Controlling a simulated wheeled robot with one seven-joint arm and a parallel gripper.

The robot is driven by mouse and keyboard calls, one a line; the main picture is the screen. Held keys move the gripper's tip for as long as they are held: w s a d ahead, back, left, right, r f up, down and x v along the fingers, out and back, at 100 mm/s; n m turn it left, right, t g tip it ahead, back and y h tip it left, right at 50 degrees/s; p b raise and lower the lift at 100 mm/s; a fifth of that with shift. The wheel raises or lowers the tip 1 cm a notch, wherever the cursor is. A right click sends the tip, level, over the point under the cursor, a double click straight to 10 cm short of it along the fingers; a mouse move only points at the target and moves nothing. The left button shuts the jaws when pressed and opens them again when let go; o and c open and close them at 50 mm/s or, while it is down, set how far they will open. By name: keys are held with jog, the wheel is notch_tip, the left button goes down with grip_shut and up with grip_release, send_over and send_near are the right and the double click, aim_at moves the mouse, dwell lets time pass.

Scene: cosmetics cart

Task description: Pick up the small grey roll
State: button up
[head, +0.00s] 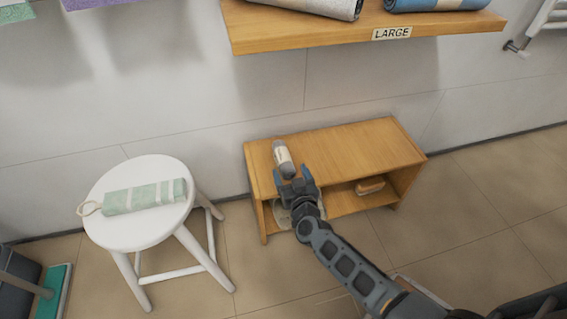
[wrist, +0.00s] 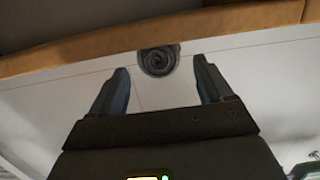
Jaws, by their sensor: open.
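The small grey roll (head: 283,158) with a pale band lies on top of the low wooden bench (head: 345,143), near its left end. In the wrist view its dark spiral end (wrist: 158,60) faces me, beside the wooden edge (wrist: 110,41). My gripper (head: 291,178) is at the near end of the roll, low over the bench. In the wrist view my gripper (wrist: 161,68) is open and empty, and the roll's end shows between the fingertips, seemingly just beyond them. The far end of the roll is hidden there.
A shelf marked LARGE (head: 400,27) with rolled towels hangs above the bench. A white stool (head: 142,228) with a pale green striped roll (head: 145,197) stands to the left. A brush-like item (head: 370,185) lies on the bench's lower shelf. The bench top right of the roll is clear.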

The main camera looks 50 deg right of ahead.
aim_at(285, 162)
jog(key=b+x, duration=0.3)
jog(key=x, duration=0.3)
jog(key=shift+f, duration=0.1)
jog(key=c, duration=1.1)
jog(key=shift+o, duration=0.2)
notch_tip(285, 162, up, 10)
jog(key=p, duration=0.9)
